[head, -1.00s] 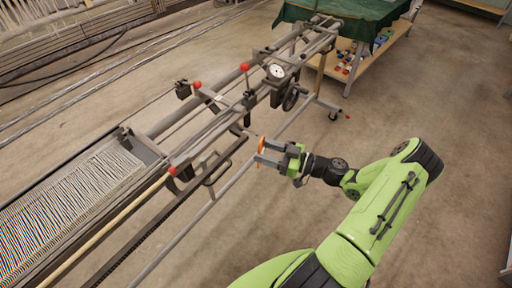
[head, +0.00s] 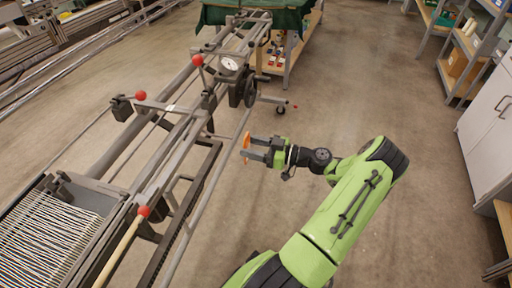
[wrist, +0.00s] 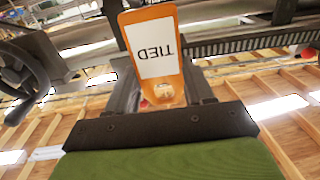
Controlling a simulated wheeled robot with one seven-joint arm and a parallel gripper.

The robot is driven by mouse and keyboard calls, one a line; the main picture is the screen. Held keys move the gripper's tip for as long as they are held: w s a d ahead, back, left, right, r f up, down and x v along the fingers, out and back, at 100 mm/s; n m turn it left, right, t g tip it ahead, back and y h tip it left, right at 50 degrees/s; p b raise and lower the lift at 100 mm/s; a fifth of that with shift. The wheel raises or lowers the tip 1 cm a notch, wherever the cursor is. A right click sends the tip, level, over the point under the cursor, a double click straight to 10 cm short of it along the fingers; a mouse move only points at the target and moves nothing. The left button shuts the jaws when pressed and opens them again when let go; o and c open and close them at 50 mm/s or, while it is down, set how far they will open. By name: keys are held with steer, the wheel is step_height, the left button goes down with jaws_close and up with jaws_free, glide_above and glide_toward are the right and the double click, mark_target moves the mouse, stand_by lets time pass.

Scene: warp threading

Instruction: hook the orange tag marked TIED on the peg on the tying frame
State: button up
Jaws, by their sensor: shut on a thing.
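The orange tag (wrist: 170,82) has a white label reading TIED, upside down in the wrist view. My gripper (head: 249,148) is shut on the tag, which also shows as a thin orange strip (head: 246,144) in the head view. The tag is held in the air just right of the tying frame (head: 187,148), apart from it as far as I can tell. The frame has grey rails and red knobs. I cannot make out the peg in either view.
White warp threads (head: 45,240) lie at the lower left. A round dial (head: 230,64) and a dark handwheel (head: 243,88) are on the frame's far part. A green-covered table (head: 285,22) stands behind. Shelves and a white cabinet (head: 488,120) are at right. The floor between is clear.

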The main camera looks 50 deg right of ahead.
steer(key=f+x, duration=0.1)
steer(key=x, duration=0.5)
steer(key=shift+a+f+b, duration=0.15)
steer(key=shift+a+b, duration=0.05)
steer(key=shift+b, duration=0.15)
steer(key=shift+w+a, duration=0.1)
steer(key=shift+w, duration=0.15)
stand_by(0.6)
steer(key=o, duration=1.1)
steer(key=shift+f, duration=0.1)
steer(key=shift+t, duration=0.3)
steer(key=v, duration=0.5)
steer(key=p+v, duration=0.1)
steer(key=v, duration=0.5)
steer(key=r+p+v, duration=0.1)
steer(key=v, duration=0.5)
steer(key=shift+w+d, duration=0.2)
steer(key=shift+d, duration=0.15)
steer(key=shift+s, duration=0.1)
